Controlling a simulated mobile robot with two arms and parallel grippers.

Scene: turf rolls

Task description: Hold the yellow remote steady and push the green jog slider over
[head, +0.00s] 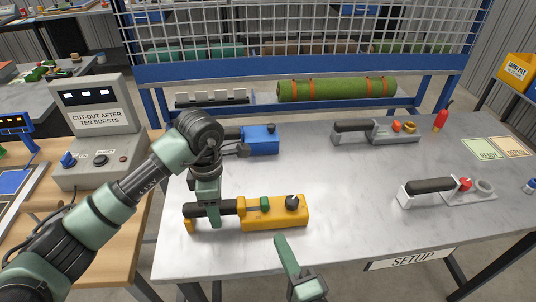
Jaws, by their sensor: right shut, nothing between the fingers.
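The yellow remote (273,219) lies on the grey table in the head view, with a black handle (227,207) on its left. The green jog slider (264,204) sits on its top, left of a dark round knob (292,202). My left gripper (212,213) points down at the handle, one finger in front of it. The other finger is hidden, so its grip cannot be told. My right gripper (282,242) comes up from the bottom edge, shut and empty, in front of the remote and apart from the slider in the picture.
A blue remote (261,139) lies behind the yellow one, partly behind my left arm. Two grey handled devices (382,132) (447,192) and a red bottle (440,121) are to the right. A green turf roll (337,89) lies at the back. The table's middle is clear.

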